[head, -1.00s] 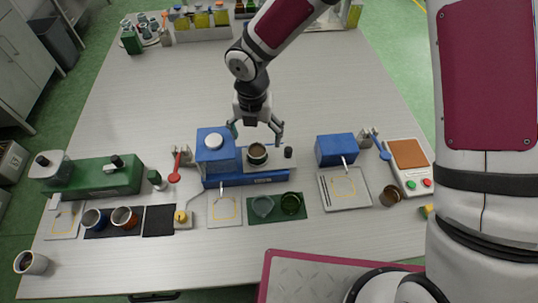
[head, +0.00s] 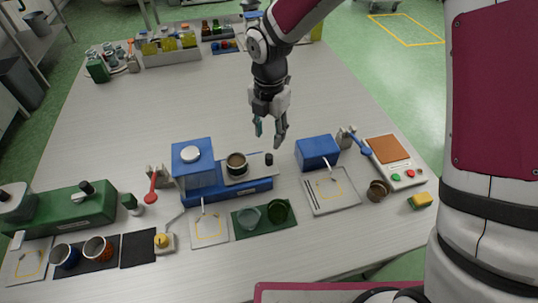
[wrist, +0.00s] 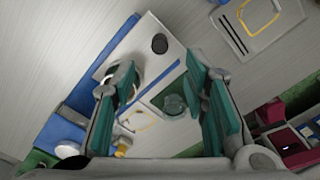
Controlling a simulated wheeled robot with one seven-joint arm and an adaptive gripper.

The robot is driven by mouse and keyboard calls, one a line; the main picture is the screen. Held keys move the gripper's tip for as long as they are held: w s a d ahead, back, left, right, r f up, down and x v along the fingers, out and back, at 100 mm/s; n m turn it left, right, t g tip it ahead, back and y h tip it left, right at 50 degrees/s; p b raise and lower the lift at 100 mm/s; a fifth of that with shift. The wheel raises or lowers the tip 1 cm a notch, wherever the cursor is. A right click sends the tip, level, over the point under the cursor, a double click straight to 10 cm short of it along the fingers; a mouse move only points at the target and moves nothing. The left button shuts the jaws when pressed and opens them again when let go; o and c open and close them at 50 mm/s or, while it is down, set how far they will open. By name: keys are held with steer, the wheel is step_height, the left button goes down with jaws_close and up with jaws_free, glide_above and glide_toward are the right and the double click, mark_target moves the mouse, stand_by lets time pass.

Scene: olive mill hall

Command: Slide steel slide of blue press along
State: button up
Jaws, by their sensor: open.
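The blue press (head: 192,172) stands on the table, a white round cap on its tall left part. Its steel slide (head: 254,174) juts to the right on the blue base and carries a cup (head: 237,163) and a black knob (head: 268,159) near its right end. My gripper (head: 269,138) is open and empty, fingers pointing down, just behind and above the knob. In the wrist view my teal fingers (wrist: 160,78) are spread over the slide (wrist: 170,55). The knob (wrist: 159,43) shows beyond the tips, apart from them. The left finger partly hides the cup.
A green machine (head: 70,208) stands left. A blue box (head: 316,151) and a scale (head: 395,160) stand right. In front lie a grey tray (head: 330,192) and a green mat (head: 252,228) with two glass bowls.

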mark_target(269, 156)
step_height(269, 156, down, 9)
steer(key=shift+f, duration=0.1)
stand_by(0.4)
jaws_close()
